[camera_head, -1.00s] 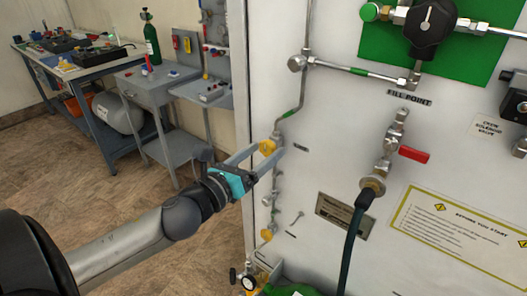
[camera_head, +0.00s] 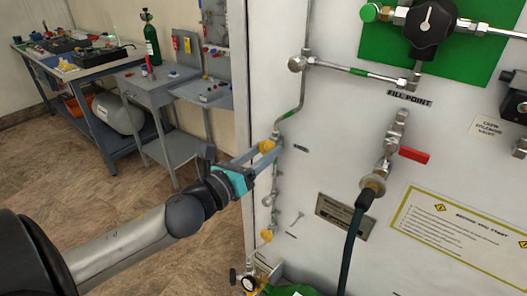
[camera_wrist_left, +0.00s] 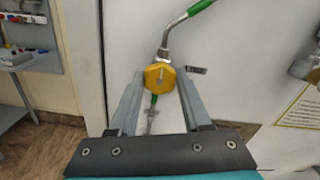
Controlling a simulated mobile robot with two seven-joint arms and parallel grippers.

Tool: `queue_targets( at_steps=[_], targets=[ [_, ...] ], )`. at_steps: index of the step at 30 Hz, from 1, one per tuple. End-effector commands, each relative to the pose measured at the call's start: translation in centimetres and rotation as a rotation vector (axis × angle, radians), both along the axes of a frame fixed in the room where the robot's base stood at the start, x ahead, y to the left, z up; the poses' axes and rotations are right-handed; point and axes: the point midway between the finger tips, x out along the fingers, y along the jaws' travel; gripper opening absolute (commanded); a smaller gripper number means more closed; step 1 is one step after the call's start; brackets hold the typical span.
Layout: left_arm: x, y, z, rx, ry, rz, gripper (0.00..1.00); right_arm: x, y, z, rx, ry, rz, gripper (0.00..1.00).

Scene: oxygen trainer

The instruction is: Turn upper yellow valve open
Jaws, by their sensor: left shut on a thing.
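The upper yellow valve (camera_head: 267,146) sits on the thin pipe near the left edge of the white panel. In the left wrist view its yellow knob (camera_wrist_left: 159,76) lies between the far ends of my fingers. My left gripper (camera_head: 265,152) is shut on this knob, with a finger on each side of it. The fingers hide part of the valve in the head view. A lower yellow valve (camera_head: 266,235) is further down the same pipe, clear of the gripper. My right gripper is not in view.
A red-handled valve (camera_head: 413,155) with a dark hose (camera_head: 355,235) is to the right on the panel. A black knob (camera_head: 431,22) is at the upper right. A workbench (camera_head: 75,65) and a grey cart (camera_head: 160,85) stand at the back left, with open floor before them.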

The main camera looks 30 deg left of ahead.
Motion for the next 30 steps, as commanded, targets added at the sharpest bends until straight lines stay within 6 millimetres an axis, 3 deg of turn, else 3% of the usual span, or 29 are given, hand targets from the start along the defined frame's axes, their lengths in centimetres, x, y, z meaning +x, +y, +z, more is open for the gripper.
queue_targets(
  at_steps=[5, 17, 30],
  targets=[
    [0.0, 0.0, 0.0, -0.001, 0.000, -0.001, 0.00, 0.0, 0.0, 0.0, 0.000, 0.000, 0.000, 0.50],
    [0.0, 0.0, 0.1, -0.053, 0.004, 0.000, 0.00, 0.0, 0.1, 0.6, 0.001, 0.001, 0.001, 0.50],
    [0.0, 0.0, 0.3, -0.388, 0.031, 0.002, 0.00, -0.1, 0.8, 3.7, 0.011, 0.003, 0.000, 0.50]
  ],
)
